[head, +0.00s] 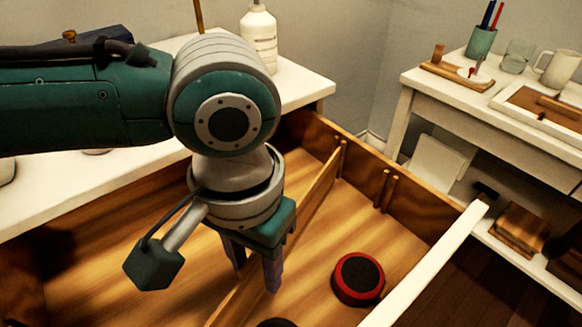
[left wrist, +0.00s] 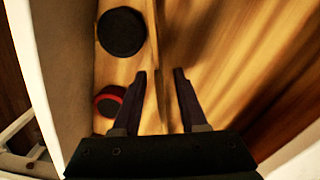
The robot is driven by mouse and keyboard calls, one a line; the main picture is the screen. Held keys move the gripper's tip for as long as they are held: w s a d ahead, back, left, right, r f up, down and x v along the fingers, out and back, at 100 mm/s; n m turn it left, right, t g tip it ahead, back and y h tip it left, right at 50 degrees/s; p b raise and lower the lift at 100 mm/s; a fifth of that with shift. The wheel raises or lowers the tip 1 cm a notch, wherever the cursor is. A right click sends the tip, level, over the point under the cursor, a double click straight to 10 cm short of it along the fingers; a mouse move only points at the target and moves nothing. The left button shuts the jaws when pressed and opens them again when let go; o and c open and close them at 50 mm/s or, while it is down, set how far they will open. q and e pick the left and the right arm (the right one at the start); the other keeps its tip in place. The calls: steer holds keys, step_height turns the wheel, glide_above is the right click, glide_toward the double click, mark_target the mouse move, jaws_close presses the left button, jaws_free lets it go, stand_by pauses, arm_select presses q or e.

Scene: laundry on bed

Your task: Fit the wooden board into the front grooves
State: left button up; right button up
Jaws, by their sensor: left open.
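The wooden board (head: 312,203) stands on edge inside the open wooden drawer (head: 418,220), dividing its floor. Its far end is by a pair of upright strips (head: 341,158) on the far side wall. A second pair of strips (head: 384,188), nearer the white drawer front, has no board between them. My left gripper (head: 256,278) points down over the board, open. In the left wrist view the board's thin edge (left wrist: 158,85) runs between the two spread fingers (left wrist: 160,73), with gaps visible beside it. My right gripper is not in view.
A red and black round object (head: 358,278) lies in the front compartment; a dark round one (head: 275,323) is cut off by the lower edge. The white drawer front (head: 425,270) bounds the right. A white bottle (head: 259,38) stands on the white top behind.

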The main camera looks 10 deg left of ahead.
arm_select(q)
steer(key=shift+f, duration=0.3)
jaws_close()
stand_by(1.2)
